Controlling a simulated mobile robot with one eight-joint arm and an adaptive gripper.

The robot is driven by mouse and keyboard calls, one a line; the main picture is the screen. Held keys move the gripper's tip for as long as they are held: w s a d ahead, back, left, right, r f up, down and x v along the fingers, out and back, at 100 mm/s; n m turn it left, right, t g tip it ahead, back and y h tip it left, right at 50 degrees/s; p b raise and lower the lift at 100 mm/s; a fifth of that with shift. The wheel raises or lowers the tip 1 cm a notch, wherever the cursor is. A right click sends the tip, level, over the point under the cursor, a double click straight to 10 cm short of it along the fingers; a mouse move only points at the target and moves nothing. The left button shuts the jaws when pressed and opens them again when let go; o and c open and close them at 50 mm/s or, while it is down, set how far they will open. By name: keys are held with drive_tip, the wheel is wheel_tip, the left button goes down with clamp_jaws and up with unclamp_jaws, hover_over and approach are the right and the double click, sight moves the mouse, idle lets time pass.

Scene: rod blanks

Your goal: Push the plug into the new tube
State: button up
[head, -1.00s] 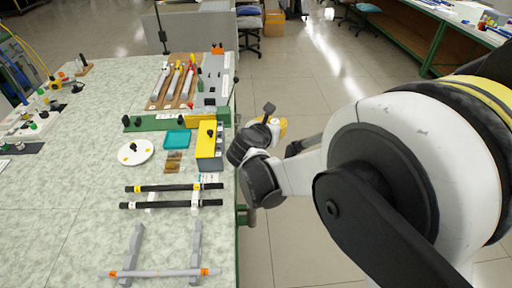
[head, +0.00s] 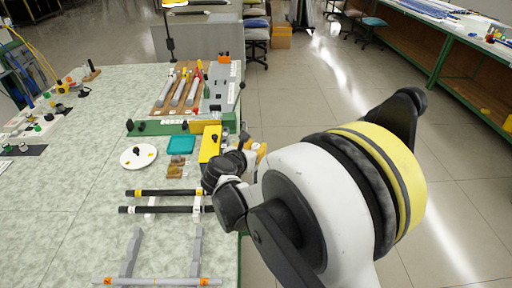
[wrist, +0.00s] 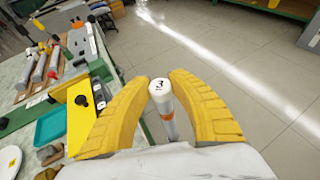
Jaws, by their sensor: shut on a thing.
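In the wrist view my gripper (wrist: 162,82) has its two yellow fingers around a white-topped piece (wrist: 160,92) marked 3, with an orange band lower down. I cannot tell whether this piece is the plug. In the head view my gripper (head: 258,149) is partly hidden behind my arm at the table's right edge. A grey tube (head: 150,282) with orange bands lies across two grey supports at the near side. Two black tubes, a far one (head: 165,192) and a near one (head: 160,210), lie on white supports. I cannot tell which tube is the new one.
A yellow-topped box (head: 209,146) with a black knob stands close to my gripper. A teal tray (head: 181,144), a white disc (head: 139,156) and a green rail (head: 150,128) are to its left. The table's near left (head: 60,225) is clear.

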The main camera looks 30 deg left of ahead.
drive_tip(key=shift+f, duration=0.1)
drive_tip(key=o, duration=0.7)
drive_tip(key=shift+o, duration=0.2)
